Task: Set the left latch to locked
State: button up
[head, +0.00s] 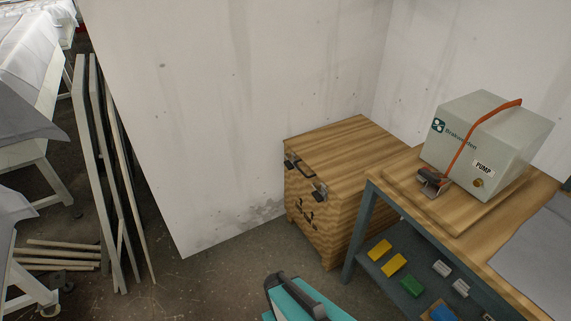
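A wooden crate (345,150) stands on the floor against the wall, right of centre in the head view. Two dark metal latches sit near the top edge of its left-facing side. The left latch (292,163) is at the far end of that side, and the right latch (320,192) is nearer the front corner. Both are too small to tell whether they are locked or unlocked. My gripper is not in view.
A workbench (364,225) stands right of the crate, carrying a grey pump box (490,140) with an orange strap. Its lower shelf holds yellow blocks (394,265) and other small items. A teal object with a dark handle (295,300) is at the bottom. Boards (88,170) lean at left.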

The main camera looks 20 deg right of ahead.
aim_at(289, 164)
jog(key=u, duration=1.2)
jog(key=i, duration=0.9)
jog(key=u, duration=0.1)
jog(key=k, duration=0.15)
jog(key=u, duration=0.55)
